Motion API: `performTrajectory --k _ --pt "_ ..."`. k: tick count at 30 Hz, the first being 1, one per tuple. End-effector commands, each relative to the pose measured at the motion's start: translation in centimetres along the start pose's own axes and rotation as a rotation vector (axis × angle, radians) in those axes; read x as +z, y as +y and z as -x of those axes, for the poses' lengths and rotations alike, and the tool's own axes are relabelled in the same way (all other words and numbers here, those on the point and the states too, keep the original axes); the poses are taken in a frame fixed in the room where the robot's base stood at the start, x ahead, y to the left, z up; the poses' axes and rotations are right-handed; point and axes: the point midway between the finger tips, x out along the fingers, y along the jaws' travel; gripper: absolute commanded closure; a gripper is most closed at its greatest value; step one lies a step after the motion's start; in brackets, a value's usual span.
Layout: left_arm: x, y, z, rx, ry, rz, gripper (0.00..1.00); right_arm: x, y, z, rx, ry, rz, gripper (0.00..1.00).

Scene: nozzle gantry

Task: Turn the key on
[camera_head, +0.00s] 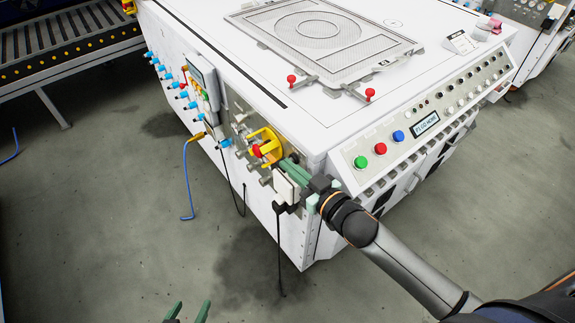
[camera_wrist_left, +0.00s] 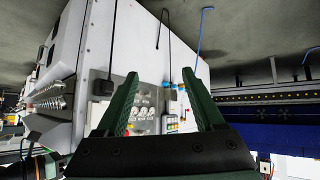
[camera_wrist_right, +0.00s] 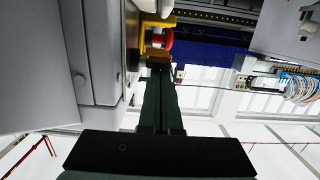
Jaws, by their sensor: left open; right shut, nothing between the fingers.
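On the panel at the corner of the white machine, a red knob (camera_head: 257,151) sits within a yellow guard (camera_head: 271,137). Both also show in the right wrist view, the red knob (camera_wrist_right: 168,40) and the yellow guard (camera_wrist_right: 153,51). I cannot single out a key; the fingers cover part of this panel. My right gripper (camera_head: 287,163) is shut and empty, its green fingertips close beside the yellow guard; I cannot tell whether they touch. My left gripper (camera_wrist_left: 160,73) is open and empty, well away from the panel. Its fingertips show at the bottom edge of the head view (camera_head: 188,309).
The white machine (camera_head: 225,35) carries a control strip with green, red and blue buttons (camera_head: 381,149) near the right arm. Metal fittings crowd the panel. Blue-tipped fittings (camera_head: 183,94) line the left side. A blue hose (camera_head: 187,180) hangs there.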

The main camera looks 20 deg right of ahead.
Motion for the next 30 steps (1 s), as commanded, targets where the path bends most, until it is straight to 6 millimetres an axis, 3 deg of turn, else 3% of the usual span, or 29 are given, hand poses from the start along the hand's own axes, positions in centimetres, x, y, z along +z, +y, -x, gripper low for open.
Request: performTrajectory --k 5,14,15,19,30 --pt "-0.5 -0.3 0.7 -0.008 0.001 0.001 0.3 -1.0 0.1 0.0 0.0 -0.001 0.001 1.0" --pt "-1.9 -1.4 3.6 -0.044 0.005 0.007 0.3 -5.1 0.8 -0.3 0.001 0.001 0.001 1.0" --pt "-0.7 -1.8 3.0 -0.05 0.004 0.01 0.3 -3.3 0.7 0.6 0.001 -0.006 -0.002 1.0" --pt "0.3 -1.9 2.6 -0.052 -0.015 0.011 0.3 -2.0 0.7 2.9 0.002 -0.005 -0.002 1.0" --pt "-0.5 -1.3 2.2 -0.037 0.001 0.009 0.3 0.2 0.7 7.8 0.001 -0.001 -0.001 1.0"
